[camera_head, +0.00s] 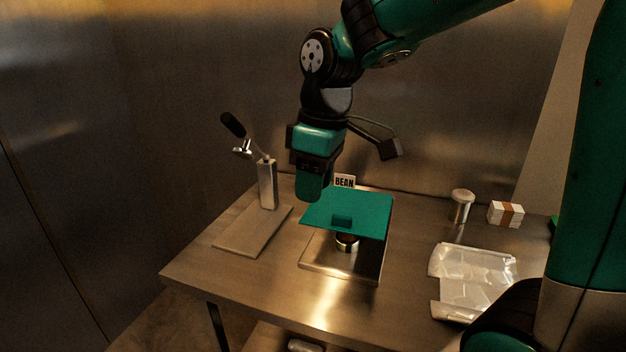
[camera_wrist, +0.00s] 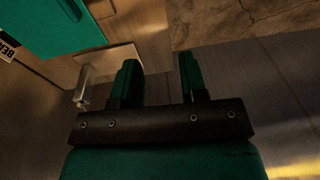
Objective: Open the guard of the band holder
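A flat green plate (camera_head: 350,212) with a small dark green block near its front edge looks like the guard of the holder. It lies roughly level above a metal base plate (camera_head: 338,269) and covers most of it. A round metal piece (camera_head: 347,242) shows beneath its front edge. The guard also shows at the upper left of the wrist view (camera_wrist: 50,25). My gripper (camera_head: 313,188) points down by the guard's back left corner in the head view. In the wrist view its two green fingers (camera_wrist: 160,80) are apart with nothing between them.
A "BEAN" sign (camera_head: 344,181) stands behind the guard. A lever press (camera_head: 267,184) on a flat base stands to the left. To the right are a metal canister (camera_head: 461,206), a banded white stack (camera_head: 506,214) and a clear plastic tray (camera_head: 478,279). A metal wall (camera_head: 440,110) bounds the back.

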